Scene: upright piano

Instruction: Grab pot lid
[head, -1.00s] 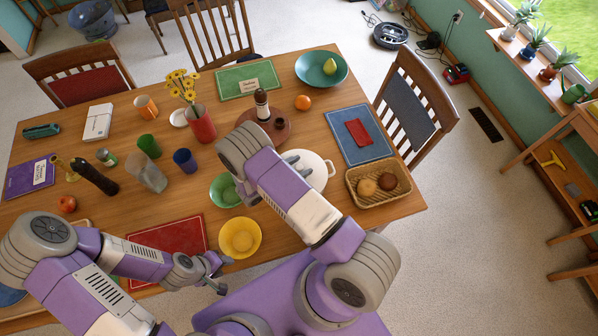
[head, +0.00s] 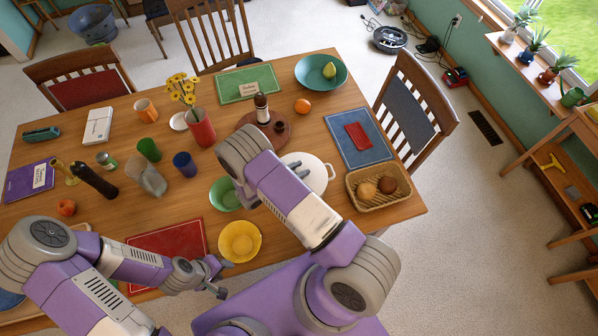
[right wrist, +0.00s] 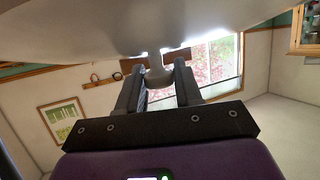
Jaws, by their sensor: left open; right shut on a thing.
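The white pot lid (right wrist: 150,25) fills the top of the right wrist view. I cannot tell there whether the lid touches the pot. My left gripper (head: 224,277) is open and empty by the table's near edge, below the yellow bowl.
A yellow bowl (head: 239,241) and a green bowl (head: 226,193) stand left of the pot. A bread basket (head: 352,199) is close on its right. A brown tray (head: 284,134) with a bottle lies behind it. The red placemat (head: 170,246) is bare.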

